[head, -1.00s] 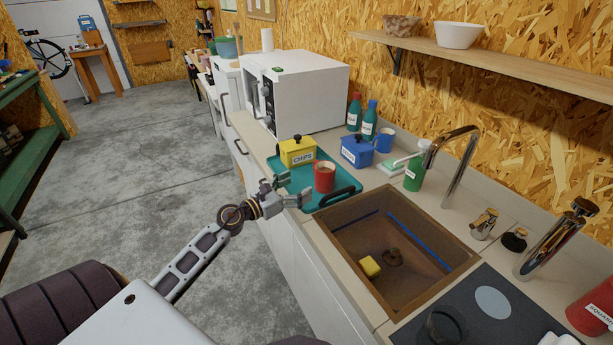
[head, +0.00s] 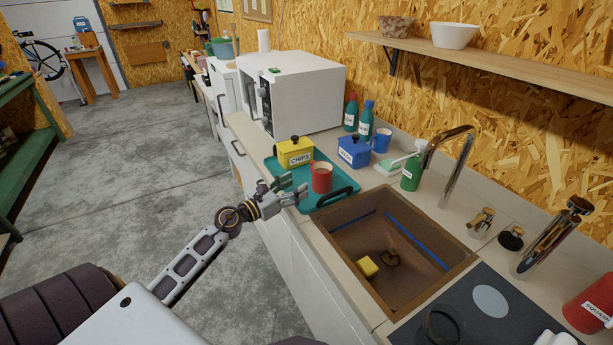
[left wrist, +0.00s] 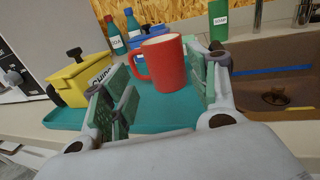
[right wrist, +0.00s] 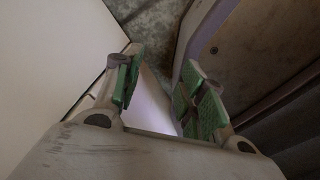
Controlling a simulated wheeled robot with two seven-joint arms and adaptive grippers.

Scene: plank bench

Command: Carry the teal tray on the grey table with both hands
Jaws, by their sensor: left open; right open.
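The teal tray (head: 289,175) lies on the light countertop to the left of the sink; it also shows in the left wrist view (left wrist: 150,122). A yellow CHIPS box (head: 294,152) and a red mug (head: 321,178) stand on it. A black handle (head: 336,197) shows at its sink-side end. My left gripper (head: 291,187) is open and empty at the tray's front edge; contact is unclear. In the left wrist view the mug (left wrist: 165,65) appears between its fingers but beyond them. My right gripper (right wrist: 160,95) is open and empty, low beside pale panels, outside the head view.
A blue lidded box (head: 354,152) is just behind the tray. A blue mug (head: 381,140), bottles (head: 366,122) and a white microwave (head: 310,92) stand around it. The sink (head: 345,250) holds a yellow sponge. Bare concrete floor (head: 140,170) is free at left.

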